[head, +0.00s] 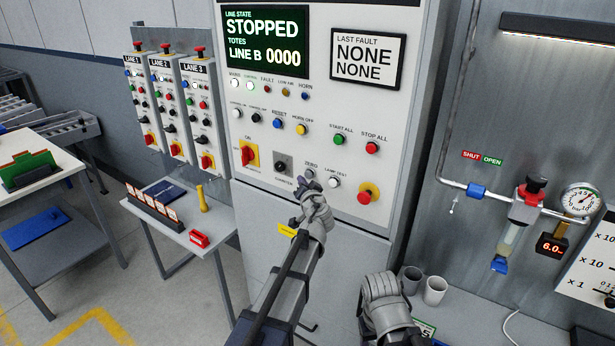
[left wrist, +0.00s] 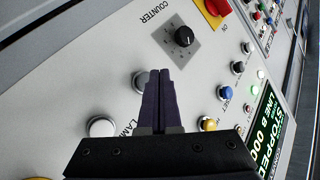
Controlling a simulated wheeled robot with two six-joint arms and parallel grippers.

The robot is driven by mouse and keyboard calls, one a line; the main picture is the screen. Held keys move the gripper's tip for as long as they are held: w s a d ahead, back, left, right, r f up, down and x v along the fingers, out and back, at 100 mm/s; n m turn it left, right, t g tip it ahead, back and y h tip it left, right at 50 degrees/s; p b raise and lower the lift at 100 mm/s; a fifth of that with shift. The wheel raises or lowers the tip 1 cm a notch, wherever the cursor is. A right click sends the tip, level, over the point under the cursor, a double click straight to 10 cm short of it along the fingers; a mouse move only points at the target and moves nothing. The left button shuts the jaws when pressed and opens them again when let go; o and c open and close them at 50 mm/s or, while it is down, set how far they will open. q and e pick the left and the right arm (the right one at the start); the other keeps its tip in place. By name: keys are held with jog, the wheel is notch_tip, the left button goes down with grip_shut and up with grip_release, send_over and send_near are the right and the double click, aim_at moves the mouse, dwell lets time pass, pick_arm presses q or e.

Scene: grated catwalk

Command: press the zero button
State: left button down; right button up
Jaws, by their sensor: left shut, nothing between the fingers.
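The zero button (head: 311,172) is a small pale round button under the ZERO label, low on the control panel (head: 308,120). My left gripper (head: 305,188) is in front of the panel, just below and left of that button in the head view. In the left wrist view the zero button (left wrist: 139,81) shows beside the shut, empty fingers of my left gripper (left wrist: 161,45), partly covered by them. The fingertips point toward the panel near the black counter knob (left wrist: 184,37). I cannot tell whether they touch the panel.
The lamp test button (left wrist: 102,126) is close by. A red emergency button (head: 368,193) on yellow is further right. The display (head: 265,40) reads STOPPED, LINE B 0000. A side table (head: 181,238) stands at left; mugs (head: 434,290) are at lower right.

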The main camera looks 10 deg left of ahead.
pick_arm(q)
jog(key=s, duration=0.1)
jog(key=s+a, duration=0.1)
jog(key=s, duration=0.2)
jog(key=shift+s+a, duration=0.2)
jog(key=shift+a, duration=0.05)
dwell(0.4)
jog(key=s+d+f+g+h, duration=0.2)
jog(key=s+d+f+g, duration=0.3)
jog(key=s, duration=0.6)
jog(key=s+d+f+m+g+h, duration=0.1)
jog(key=s+d+f+g, duration=0.4)
jog(key=s, duration=0.6)
jog(key=s+d+f+g+h, duration=0.2)
jog(key=s+d+f+g, duration=0.3)
jog(key=s+f, duration=0.3)
jog(key=s+d, duration=0.1)
jog(key=s, duration=0.3)
jog(key=shift+d+f+h, duration=0.2)
jog(key=shift+f+h, duration=0.15)
jog(key=shift+h, duration=0.05)
